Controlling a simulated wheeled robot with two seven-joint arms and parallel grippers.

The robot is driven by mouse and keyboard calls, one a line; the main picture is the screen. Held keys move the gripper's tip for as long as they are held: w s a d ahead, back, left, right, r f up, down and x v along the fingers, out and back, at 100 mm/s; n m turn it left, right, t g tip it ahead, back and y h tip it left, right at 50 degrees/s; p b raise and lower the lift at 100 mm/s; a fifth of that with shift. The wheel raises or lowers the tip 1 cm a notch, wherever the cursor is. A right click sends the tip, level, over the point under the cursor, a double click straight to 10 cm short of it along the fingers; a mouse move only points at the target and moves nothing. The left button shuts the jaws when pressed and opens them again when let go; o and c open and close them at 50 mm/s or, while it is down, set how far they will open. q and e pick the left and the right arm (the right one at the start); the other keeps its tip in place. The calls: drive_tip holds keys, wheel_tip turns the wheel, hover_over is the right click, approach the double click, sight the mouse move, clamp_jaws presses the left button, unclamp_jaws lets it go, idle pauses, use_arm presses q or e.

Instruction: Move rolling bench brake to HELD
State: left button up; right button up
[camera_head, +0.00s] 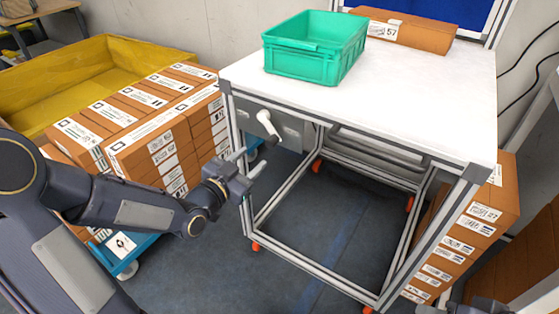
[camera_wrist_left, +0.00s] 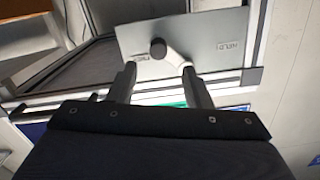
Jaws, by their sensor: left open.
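The rolling bench (camera_head: 420,95) has a white top and a metal frame on orange-red casters. Its brake lever (camera_head: 266,121) is pale with a dark knob and sits on a grey plate (camera_head: 290,125) under the left end of the top. In the left wrist view the plate (camera_wrist_left: 205,35) carries a HELD label (camera_wrist_left: 231,45) at right and a second label (camera_wrist_left: 143,57), unreadable, at left. The lever's dark knob (camera_wrist_left: 158,48) shows beyond the fingers. My left gripper (camera_head: 248,163) is open and empty, just below and left of the lever. Dark parts of my right arm show at the bottom right edge.
A green crate (camera_head: 315,65) and a brown box (camera_head: 410,32) stand on the bench top. A yellow bin (camera_head: 95,60) and stacked cartons (camera_head: 160,145) on a blue cart stand close at left. More cartons (camera_head: 470,235) stand at right. The floor under the bench is clear.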

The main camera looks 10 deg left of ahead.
sight(269, 145)
use_arm(q)
drive_tip(key=shift+t+h, duration=0.3)
drive_tip(key=x, duration=0.8)
drive_tip(key=shift+d+f, duration=0.15)
drive_tip(key=shift+c, duration=0.2)
clamp_jaws()
